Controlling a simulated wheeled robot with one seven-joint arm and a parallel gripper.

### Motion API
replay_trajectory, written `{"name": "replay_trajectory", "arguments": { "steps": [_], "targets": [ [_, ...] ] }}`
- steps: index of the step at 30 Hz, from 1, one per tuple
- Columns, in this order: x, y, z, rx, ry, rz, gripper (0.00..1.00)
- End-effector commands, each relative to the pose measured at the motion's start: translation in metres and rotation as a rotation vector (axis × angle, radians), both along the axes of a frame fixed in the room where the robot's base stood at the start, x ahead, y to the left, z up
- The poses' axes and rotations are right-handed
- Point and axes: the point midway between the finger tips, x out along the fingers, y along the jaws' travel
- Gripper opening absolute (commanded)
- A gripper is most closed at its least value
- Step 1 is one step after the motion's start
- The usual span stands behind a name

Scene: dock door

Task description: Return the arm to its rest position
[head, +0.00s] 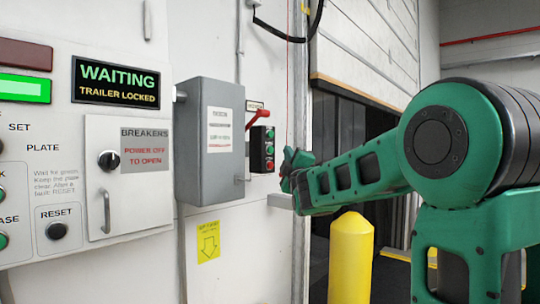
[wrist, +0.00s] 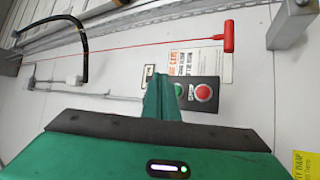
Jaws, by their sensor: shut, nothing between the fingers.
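My green arm reaches in from the right in the head view, and my gripper (head: 292,168) is at its far end, in front of the wall just right of a small push-button box (head: 262,150). In the wrist view my gripper (wrist: 162,95) shows its fingers together as one green wedge, with nothing between them. The push-button box (wrist: 200,93) with a red and a green button lies beyond the fingers, partly hidden by them. I cannot tell whether the fingertips touch anything.
The control panel (head: 60,150) reads WAITING, TRAILER LOCKED. A yellow bollard (head: 351,258) stands below my arm. A dock door (head: 362,50) is partly raised behind. A red cord (wrist: 120,51) runs along the wall.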

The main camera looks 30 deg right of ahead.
Motion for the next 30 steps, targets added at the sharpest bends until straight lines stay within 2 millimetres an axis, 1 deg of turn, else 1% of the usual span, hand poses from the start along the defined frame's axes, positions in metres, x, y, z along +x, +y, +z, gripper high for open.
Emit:
{"name": "replay_trajectory", "arguments": {
  "steps": [3,6,23,26,29,30],
  "targets": [
    [-0.009,-0.003,0.001,-0.001,-0.001,-0.002,0.0],
    [-0.012,-0.004,0.0,0.001,0.0,0.0,0.0],
    [-0.013,-0.005,-0.002,0.007,0.005,0.0,0.0],
    [-0.017,-0.011,-0.014,0.058,0.044,0.003,0.0],
    [-0.025,-0.023,-0.047,0.178,0.136,0.004,0.0],
    [-0.032,-0.029,-0.065,0.244,0.183,0.002,0.0]
  ]
}}
